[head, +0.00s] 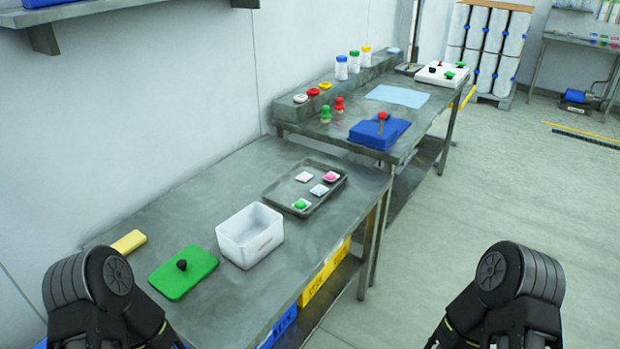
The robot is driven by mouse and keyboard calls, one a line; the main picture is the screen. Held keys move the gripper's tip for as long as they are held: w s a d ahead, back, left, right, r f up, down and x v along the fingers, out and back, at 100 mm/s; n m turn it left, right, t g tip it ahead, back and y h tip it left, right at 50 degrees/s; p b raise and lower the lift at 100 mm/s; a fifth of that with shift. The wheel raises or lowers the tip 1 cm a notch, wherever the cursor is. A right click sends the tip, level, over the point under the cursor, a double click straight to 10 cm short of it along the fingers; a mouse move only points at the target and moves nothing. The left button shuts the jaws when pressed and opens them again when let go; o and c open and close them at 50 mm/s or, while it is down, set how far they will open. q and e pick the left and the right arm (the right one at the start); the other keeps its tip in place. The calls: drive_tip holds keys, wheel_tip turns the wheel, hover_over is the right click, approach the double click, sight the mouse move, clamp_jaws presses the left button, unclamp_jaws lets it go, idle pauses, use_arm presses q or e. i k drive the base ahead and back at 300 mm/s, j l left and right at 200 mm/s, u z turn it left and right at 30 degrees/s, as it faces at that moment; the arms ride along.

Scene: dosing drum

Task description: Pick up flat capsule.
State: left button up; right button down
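A dark tray (327,198) lies on the near metal table. Small flat round items in white (300,98), red (313,91) and yellow (325,85) sit on the far table's ledge. Black parts of my arms show at the bottom left and right, away from these items. No gripper fingers show.
A white open bin (250,235), a green lid with a black knob (184,272) and a yellow block (129,242) are on the near table (225,195). A blue box (379,133) and red and green stoppers stand farther back.

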sight(304, 176)
drive_tip(key=i+l+u, duration=0.1)
drive_tip(key=i+l, duration=0.15)
drive_tip(key=l, duration=0.2)
drive_tip(key=i+l+u, duration=0.1)
drive_tip(key=i+l, duration=0.15)
drive_tip(key=l, duration=0.2)
drive_tip(key=i+l+u, duration=0.15)
drive_tip(key=l, duration=0.3)
drive_tip(key=i+l+u, duration=0.1)
drive_tip(key=i+l, duration=0.2)
drive_tip(key=l, duration=0.2)
drive_tip(key=i+l+u, duration=0.1)
drive_tip(key=l, duration=0.4)
drive_tip(key=i+l+u, duration=0.1)
drive_tip(key=i+l, duration=0.15)
drive_tip(key=l, duration=0.25)
drive_tip(key=i+l+u, duration=0.1)
drive_tip(key=l, duration=0.45)
drive_tip(key=i+l+u, duration=0.1)
drive_tip(key=l, duration=0.45)
drive_tip(key=i, duration=0.1)
